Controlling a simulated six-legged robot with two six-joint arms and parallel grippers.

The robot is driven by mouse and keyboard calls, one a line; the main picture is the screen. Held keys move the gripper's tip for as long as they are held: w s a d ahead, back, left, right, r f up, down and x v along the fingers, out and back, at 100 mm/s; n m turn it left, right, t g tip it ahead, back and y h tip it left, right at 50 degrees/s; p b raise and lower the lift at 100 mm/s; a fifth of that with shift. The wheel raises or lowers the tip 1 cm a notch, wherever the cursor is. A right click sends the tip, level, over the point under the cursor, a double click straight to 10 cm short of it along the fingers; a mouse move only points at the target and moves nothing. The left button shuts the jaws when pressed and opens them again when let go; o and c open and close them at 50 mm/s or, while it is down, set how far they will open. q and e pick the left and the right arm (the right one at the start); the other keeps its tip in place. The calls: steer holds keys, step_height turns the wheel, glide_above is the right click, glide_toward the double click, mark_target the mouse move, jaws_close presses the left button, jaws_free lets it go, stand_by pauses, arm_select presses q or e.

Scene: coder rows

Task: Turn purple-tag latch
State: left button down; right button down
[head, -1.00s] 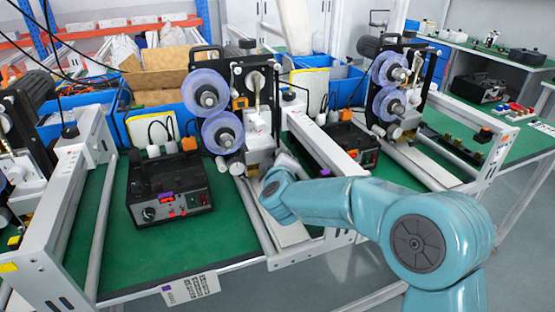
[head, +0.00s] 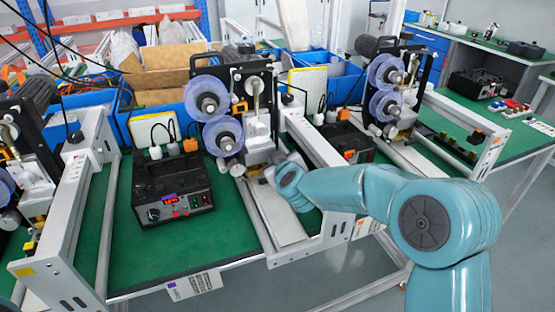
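The middle coder machine (head: 240,72) has two purple-blue reels (head: 207,97) and a pale lower block over a rail frame. My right gripper (head: 270,167) reaches in from the right, beside the machine's lower block. Its fingers are too small and partly hidden, so I cannot tell whether it is open or touching anything. My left gripper is not in view.
A black control box (head: 170,190) with a red display stands left of the machine on the green bench top (head: 130,258). Similar coder machines stand at left and right (head: 385,90). Metal side frames (head: 320,160) flank the arm. Blue bins and cardboard lie behind.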

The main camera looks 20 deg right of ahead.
stand_by(0.3)
steer(key=c, duration=0.9)
jaws_free()
step_height(320, 180, up, 20)
steer(key=p, duration=1.2)
